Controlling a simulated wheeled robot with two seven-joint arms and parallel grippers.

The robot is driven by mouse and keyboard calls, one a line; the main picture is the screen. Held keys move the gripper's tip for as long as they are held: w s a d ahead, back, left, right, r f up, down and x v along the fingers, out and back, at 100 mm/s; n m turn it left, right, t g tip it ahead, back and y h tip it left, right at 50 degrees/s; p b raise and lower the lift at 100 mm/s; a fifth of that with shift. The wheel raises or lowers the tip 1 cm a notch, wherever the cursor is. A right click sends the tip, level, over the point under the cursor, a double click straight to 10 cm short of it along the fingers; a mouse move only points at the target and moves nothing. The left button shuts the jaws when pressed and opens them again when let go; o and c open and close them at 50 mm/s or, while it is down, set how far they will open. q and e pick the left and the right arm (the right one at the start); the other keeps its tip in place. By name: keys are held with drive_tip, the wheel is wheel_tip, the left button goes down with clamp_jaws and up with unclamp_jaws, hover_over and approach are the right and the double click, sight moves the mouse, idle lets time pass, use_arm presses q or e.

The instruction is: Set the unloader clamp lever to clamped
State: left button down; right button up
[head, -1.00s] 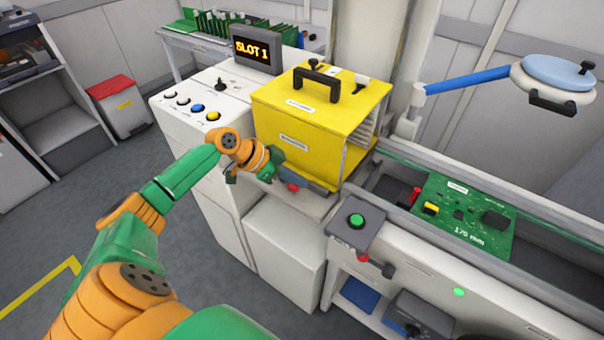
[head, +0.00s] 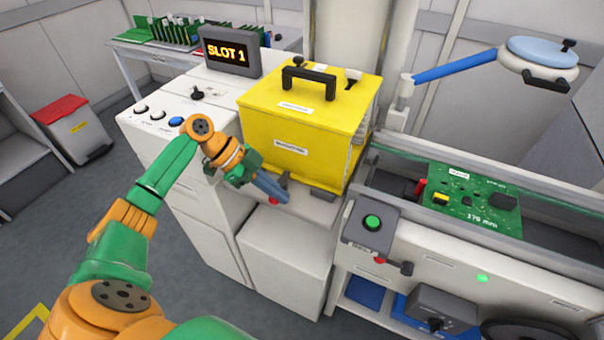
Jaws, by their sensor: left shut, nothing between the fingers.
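A yellow magazine box (head: 290,125) with a black top handle stands on the white unloader (head: 205,185). A small red tip (head: 273,201) shows at the box's front foot, close under my left fingers; it looks like the end of the clamp lever, whose rest is mostly hidden. My left gripper (head: 284,195) is shut and empty, its fingers pointing down and right in front of the box. I cannot tell whether they touch the lever, or whether it is clamped. My right gripper is not in view.
The "SLOT 1" display (head: 228,52) and a button panel lie behind my left arm. To the right are a green-button box (head: 371,224), a conveyor rail with a green board (head: 468,201), and a blue lamp arm (head: 455,67). A red-lidded bin (head: 73,128) stands at left.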

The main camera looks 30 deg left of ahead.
use_arm(q)
drive_tip(key=shift+s+a, duration=0.15)
drive_tip(key=shift+a, duration=0.3)
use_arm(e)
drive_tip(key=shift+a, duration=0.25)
use_arm(q)
drive_tip(key=shift+s+a, duration=0.1)
drive_tip(key=shift+a, duration=0.15)
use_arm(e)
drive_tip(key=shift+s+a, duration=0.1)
use_arm(q)
drive_tip(key=shift+r, duration=0.1)
